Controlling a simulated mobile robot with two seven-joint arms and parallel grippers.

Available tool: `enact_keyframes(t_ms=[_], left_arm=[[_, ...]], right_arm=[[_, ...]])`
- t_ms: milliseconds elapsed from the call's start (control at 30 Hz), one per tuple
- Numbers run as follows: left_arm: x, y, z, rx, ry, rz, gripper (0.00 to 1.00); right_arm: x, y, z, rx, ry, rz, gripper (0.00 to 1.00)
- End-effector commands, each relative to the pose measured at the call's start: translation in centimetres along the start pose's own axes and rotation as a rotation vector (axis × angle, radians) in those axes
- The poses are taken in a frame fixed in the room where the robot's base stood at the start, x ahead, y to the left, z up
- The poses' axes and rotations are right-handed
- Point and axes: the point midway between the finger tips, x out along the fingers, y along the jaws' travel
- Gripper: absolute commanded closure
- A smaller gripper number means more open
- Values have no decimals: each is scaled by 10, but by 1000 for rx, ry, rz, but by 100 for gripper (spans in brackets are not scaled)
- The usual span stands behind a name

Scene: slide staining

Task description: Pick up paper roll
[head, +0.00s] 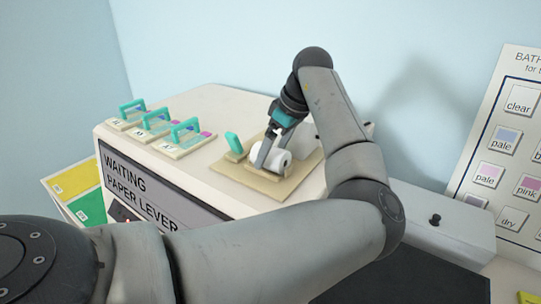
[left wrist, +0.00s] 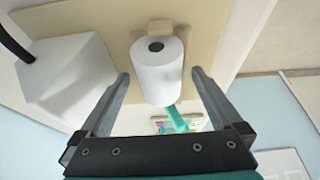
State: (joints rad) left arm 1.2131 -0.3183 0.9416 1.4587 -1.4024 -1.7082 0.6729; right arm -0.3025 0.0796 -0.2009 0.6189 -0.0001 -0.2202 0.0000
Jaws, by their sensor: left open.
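The white paper roll (head: 279,161) sits on a tan board (head: 228,176) on top of the white machine. In the left wrist view the paper roll (left wrist: 158,78) shows its dark core hole and lies between my fingers. My left gripper (head: 268,156) reaches down over the roll from above. In the left wrist view my left gripper (left wrist: 160,74) is open, one finger on each side of the roll, with visible gaps. My fingers hide part of the roll in the head view. My right gripper is not in view.
A teal lever (head: 234,143) stands on the board close left of the roll. Several slide holders with teal handles (head: 186,131) sit farther left. A white block (left wrist: 68,80) is beside the roll in the left wrist view. A label chart (head: 508,150) stands at right.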

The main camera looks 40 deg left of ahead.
Motion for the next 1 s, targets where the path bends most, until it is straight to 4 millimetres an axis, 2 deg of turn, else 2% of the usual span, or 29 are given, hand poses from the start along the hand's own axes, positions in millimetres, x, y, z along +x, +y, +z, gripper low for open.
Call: enact_keyframes(t_ms=[267, 1000], left_arm=[[5, 0, 0, -1, 0, 1, 0], [4, 0, 0, 0, 0, 1, 82]], right_arm=[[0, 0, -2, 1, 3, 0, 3], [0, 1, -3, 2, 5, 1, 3]])
